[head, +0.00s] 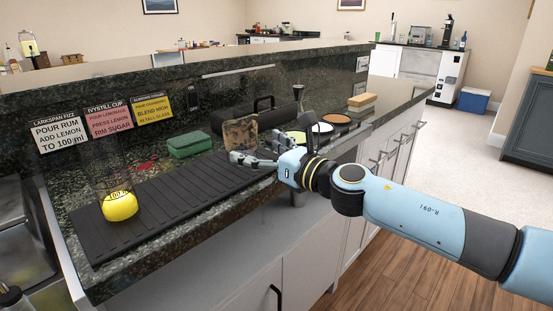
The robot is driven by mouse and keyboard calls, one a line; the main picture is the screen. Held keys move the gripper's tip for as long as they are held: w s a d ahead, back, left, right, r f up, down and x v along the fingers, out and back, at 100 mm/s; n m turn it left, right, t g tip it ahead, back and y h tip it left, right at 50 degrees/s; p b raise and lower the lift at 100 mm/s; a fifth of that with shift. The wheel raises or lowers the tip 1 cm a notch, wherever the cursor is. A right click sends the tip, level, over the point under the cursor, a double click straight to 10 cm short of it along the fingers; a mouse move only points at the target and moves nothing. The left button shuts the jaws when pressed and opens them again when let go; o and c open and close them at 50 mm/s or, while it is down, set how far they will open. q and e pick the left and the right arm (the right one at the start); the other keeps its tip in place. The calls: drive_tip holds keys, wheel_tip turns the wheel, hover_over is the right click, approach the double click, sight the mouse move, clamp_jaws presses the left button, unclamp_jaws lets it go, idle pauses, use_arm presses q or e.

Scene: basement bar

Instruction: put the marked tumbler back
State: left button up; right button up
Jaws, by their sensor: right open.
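A clear tumbler (118,203) holds yellow liquid in its lower part and has a "100" mark near the liquid's surface. It stands upright on the left part of the black ribbed mat (165,205) on the counter. My right gripper (258,149) is open, with its fingers pointing left over the mat's right end. It is well to the right of the tumbler and apart from it. Nothing shows between its fingers. My left gripper is not in view.
Three recipe cards (109,119) stand behind the mat. A green case (189,144), a camouflage-patterned item (240,133) and round dishes (335,118) sit along the back. A wood-coloured block (362,100) lies farther right. The mat's middle is clear.

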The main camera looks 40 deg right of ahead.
drive_tip(key=s+b, duration=0.2)
drive_tip(key=s, duration=0.4)
drive_tip(key=shift+d, duration=0.2)
